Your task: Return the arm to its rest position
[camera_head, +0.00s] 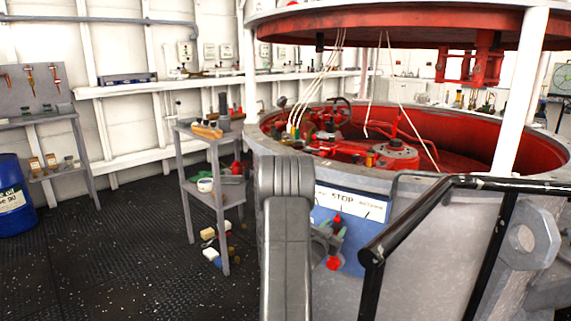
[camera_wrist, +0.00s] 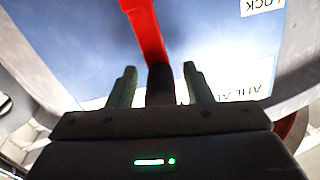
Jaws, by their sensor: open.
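My arm (camera_head: 287,240) stands upright in the middle of the head view, in front of the round grey housing. My gripper (camera_wrist: 160,82) is open in the wrist view, with one finger on each side of a dark post. A red lever (camera_wrist: 145,30) runs from this post toward the top of the picture. The fingers look apart from the post, with narrow gaps. In the head view my gripper is small and partly hidden by the arm, close to the blue panel (camera_head: 352,262) marked STOP. Red parts show beside it there.
A black handrail (camera_head: 415,220) stands close at the right. A grey shelf stand (camera_head: 213,165) with small items is left of the arm. A blue drum (camera_head: 14,195) and a bench (camera_head: 40,120) are at far left. The dark floor between them is mostly clear.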

